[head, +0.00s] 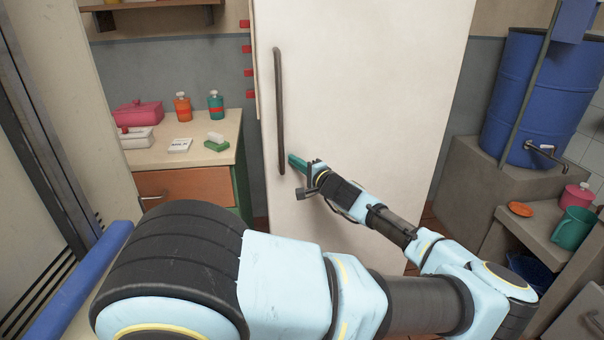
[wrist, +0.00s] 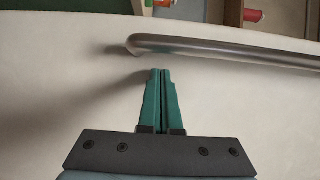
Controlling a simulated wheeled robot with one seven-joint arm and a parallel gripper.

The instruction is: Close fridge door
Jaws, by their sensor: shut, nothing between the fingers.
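The fridge door (head: 370,90) is a large cream panel in the middle of the head view. It fills most of the wrist view (wrist: 50,90). I cannot tell from these frames how far it stands open. Its long dark handle (head: 279,110) runs upright near the door's left edge. In the wrist view the handle (wrist: 220,48) crosses the upper right. My gripper (head: 292,160) is shut and empty, just right of the handle's lower end. Its green fingertips (wrist: 161,72) are close to the door surface; I cannot tell whether they touch it.
A counter (head: 190,160) with bottles, a pink box and a sponge is left of the door. A blue barrel (head: 530,95) stands on a concrete block at right. A low shelf (head: 535,230) holds a green mug (head: 573,228). Red items (head: 247,48) show beside the door's left edge.

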